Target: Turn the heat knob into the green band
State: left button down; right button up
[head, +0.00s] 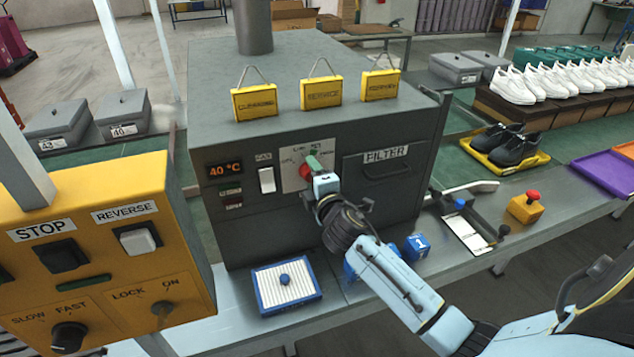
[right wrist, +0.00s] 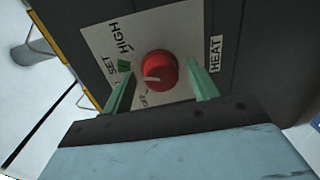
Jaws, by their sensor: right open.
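In the head view the knob (head: 305,171) is partly covered by my right gripper (head: 313,170). The gripper is open, and its green fingers (right wrist: 161,84) stand on either side of the knob, apart from it as far as I can see. A dark green patch (right wrist: 124,65) shows by SET, partly merged with one fingertip. My left gripper is not in view.
The dark heater box (head: 300,80) shows 40 °C on its display (head: 225,170), beside a white fan switch (head: 267,180). A filter door (head: 385,170) is to the right. A yellow control box (head: 100,250) stands at the left front.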

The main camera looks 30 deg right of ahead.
jog(key=f+v, duration=0.1)
jog(key=v, duration=1.2)
jog(key=shift+s+r, duration=0.15)
jog(key=shift+r, duration=0.3)
